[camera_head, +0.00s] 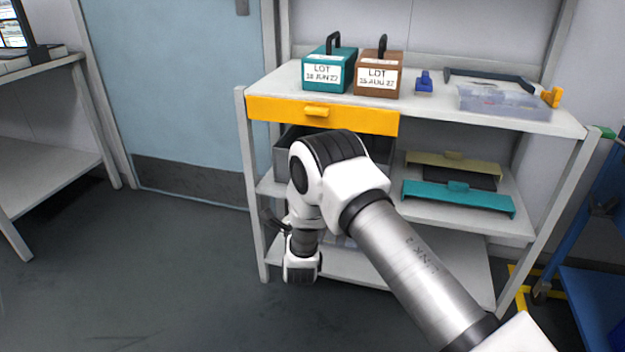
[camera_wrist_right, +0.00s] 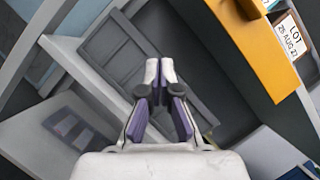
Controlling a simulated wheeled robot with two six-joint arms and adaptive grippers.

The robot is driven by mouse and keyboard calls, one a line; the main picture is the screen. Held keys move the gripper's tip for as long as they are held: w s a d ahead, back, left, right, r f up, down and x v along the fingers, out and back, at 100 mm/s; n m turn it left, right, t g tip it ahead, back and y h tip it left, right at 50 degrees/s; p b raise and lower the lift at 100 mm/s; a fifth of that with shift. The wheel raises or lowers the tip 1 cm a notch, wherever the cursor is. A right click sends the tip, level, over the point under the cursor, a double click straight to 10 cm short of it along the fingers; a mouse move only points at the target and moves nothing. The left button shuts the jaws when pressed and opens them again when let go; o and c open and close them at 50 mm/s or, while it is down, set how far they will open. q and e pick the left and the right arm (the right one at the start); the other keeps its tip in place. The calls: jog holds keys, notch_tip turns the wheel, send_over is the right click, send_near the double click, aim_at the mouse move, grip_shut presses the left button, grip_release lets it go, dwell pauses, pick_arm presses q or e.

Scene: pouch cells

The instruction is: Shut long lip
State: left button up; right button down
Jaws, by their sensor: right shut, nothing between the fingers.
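A long yellow-orange lip (camera_head: 355,119) with a small tab handle (camera_head: 317,111) runs along the left front of the rack's top shelf. It also shows in the right wrist view (camera_wrist_right: 262,48), at the upper right. Shorter khaki (camera_head: 453,160) and teal (camera_head: 458,198) fronts with tabs are on the middle shelf. In the head view my right arm crosses in front of the rack and largely hides this gripper. My left gripper is not in view.
Teal (camera_head: 322,72) and brown (camera_head: 377,78) LOT boxes stand on the top shelf above the lip. A blue block (camera_head: 424,82) and a clear bin (camera_head: 490,101) stand to their right. A grey box (camera_head: 285,155) is partly hidden behind my arm. Floor left of the rack is clear.

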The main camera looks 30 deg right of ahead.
jog(key=d+r+m+h+b, duration=0.2)
jog(key=m+h+b, duration=0.6)
jog(key=m, duration=0.5)
jog(key=m+g+h, duration=0.1)
jog(key=m+h, duration=0.1)
send_near(317, 125)
jog(key=x, duration=0.4)
jog(key=shift+p, duration=0.4)
pick_arm(q)
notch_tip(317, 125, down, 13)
jog(key=b, duration=0.1)
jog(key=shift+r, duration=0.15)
pick_arm(e)
jog(key=r, duration=0.5)
jog(key=shift+w+d+r, duration=0.1)
jog(key=shift+w+d, duration=0.15)
jog(key=shift+d, duration=0.05)
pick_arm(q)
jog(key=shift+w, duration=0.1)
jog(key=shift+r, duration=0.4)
pick_arm(e)
notch_tip(317, 125, up, 7)
jog(key=shift+r, duration=0.2)
